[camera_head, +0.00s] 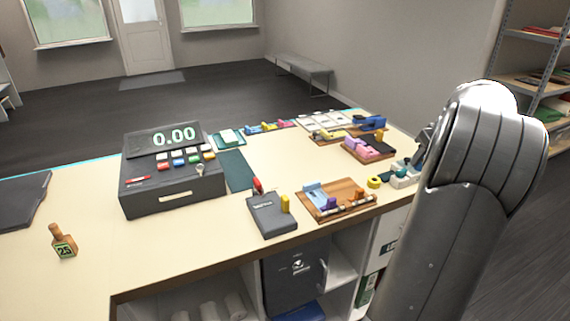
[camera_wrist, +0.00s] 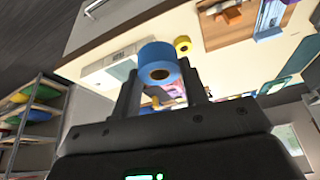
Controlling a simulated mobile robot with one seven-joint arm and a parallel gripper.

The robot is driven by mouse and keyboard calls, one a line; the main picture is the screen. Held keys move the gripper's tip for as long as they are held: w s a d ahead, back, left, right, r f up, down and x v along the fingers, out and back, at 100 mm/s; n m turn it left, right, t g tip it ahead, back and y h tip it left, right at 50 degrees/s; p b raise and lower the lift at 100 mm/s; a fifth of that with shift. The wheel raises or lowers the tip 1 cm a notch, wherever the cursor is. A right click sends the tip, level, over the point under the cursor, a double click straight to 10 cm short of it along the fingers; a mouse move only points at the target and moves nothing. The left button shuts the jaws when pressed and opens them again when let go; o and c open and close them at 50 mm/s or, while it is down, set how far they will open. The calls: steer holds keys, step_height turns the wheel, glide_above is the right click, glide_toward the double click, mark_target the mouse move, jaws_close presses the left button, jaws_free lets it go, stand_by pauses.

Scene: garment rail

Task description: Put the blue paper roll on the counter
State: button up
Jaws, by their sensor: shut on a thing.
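The blue paper roll (camera_wrist: 160,61), with a brown core, sits between the two fingers of my gripper (camera_wrist: 158,78) in the wrist view. My gripper is shut on it. The counter (camera_head: 285,163) has a cream top with a wooden edge, and its top also shows behind the roll in the wrist view (camera_wrist: 105,28). In the head view my arm covers the right end of the counter and hides the roll and most of the gripper. How high the roll is above the counter I cannot tell.
A yellow roll (camera_head: 374,181) and a white box (camera_head: 403,177) stand near the counter's right corner. A wooden tray (camera_head: 345,207), a card reader (camera_head: 271,215) and a cash register (camera_head: 172,178) are further left. Bare top lies mid-counter. Shelves (camera_head: 535,85) stand right.

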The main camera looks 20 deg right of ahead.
step_height(320, 180, down, 5)
steer(key=s+d, duration=0.1)
steer(key=s, duration=0.1)
steer(key=w+a+f, duration=0.1)
steer(key=w+f, duration=0.1)
steer(key=w, duration=0.1)
steer(key=w+a+f, duration=0.1)
steer(key=w+f, duration=0.1)
steer(key=w, duration=0.2)
steer(key=w+a+f, duration=0.1)
steer(key=w+f, duration=0.2)
steer(key=w, duration=0.1)
steer(key=shift+w, duration=0.1)
steer(key=shift+f, duration=2)
steer(key=shift+f, duration=0.15)
steer(key=o, duration=1)
steer(key=shift+c, duration=0.2)
steer(key=shift+d, duration=0.1)
steer(key=v, duration=1.2)
steer(key=shift+r, duration=0.25)
